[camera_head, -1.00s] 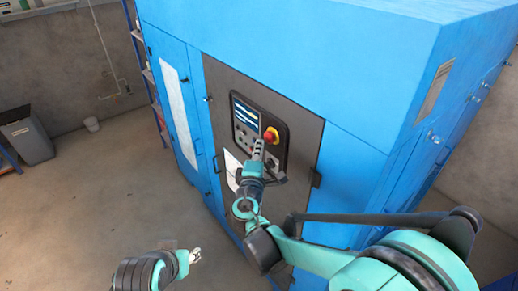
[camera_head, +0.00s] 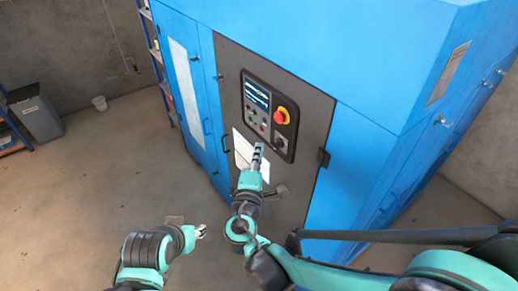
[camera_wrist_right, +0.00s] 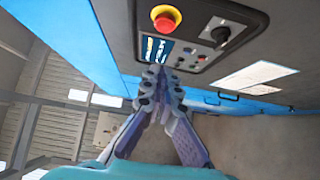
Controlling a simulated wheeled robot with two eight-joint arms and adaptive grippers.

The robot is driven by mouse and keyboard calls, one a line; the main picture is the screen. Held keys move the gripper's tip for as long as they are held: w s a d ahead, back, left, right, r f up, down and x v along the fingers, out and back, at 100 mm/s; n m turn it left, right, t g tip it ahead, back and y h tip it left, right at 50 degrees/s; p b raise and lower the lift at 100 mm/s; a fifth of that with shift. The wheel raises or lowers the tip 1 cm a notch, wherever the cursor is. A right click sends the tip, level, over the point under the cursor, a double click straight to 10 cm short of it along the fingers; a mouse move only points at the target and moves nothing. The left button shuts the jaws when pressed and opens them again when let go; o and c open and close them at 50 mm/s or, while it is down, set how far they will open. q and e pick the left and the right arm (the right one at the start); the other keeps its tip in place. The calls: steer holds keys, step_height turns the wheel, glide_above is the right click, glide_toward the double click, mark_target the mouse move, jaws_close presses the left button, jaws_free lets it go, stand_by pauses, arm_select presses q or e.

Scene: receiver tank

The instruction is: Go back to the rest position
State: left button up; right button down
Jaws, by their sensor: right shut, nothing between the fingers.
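My right gripper (camera_head: 258,152) is shut and empty, in front of the control panel (camera_head: 269,115) of the blue cabinet. In the right wrist view its fingers (camera_wrist_right: 161,82) meet below the panel, with nothing between them. The panel carries a red emergency button (camera_head: 281,116) on a yellow base, a screen, small buttons and a black rotary knob; the red button also shows in the right wrist view (camera_wrist_right: 165,17). My left gripper (camera_head: 201,231) is low at the lower middle, over the floor; its fingers are too small to read.
The blue cabinet (camera_head: 365,110) fills the middle and right, with a grey door and a white sheet (camera_head: 243,150) below the panel. The floor at left is clear.

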steer(key=s+d+f+m+g+h+b, duration=0.1)
steer(key=s+d+f+m+g+b, duration=0.15)
steer(key=d+f+m, duration=0.4)
steer(key=s+d+f+m+g+h+b, duration=0.1)
steer(key=s+d+f+g+b, duration=0.2)
steer(key=d, duration=0.6)
steer(key=s+d+f+m+g+y+b, duration=0.2)
steer(key=s+f+m+g+y+b, duration=0.1)
steer(key=s+f+m, duration=0.5)
steer(key=s+f+g+y, duration=0.1)
steer(key=s+f+g, duration=0.1)
steer(key=s, duration=0.2)
steer(key=shift+s+m+y, duration=0.3)
steer(key=shift+m+y, duration=0.05)
steer(key=shift+y, duration=0.05)
steer(key=shift+d, duration=0.1)
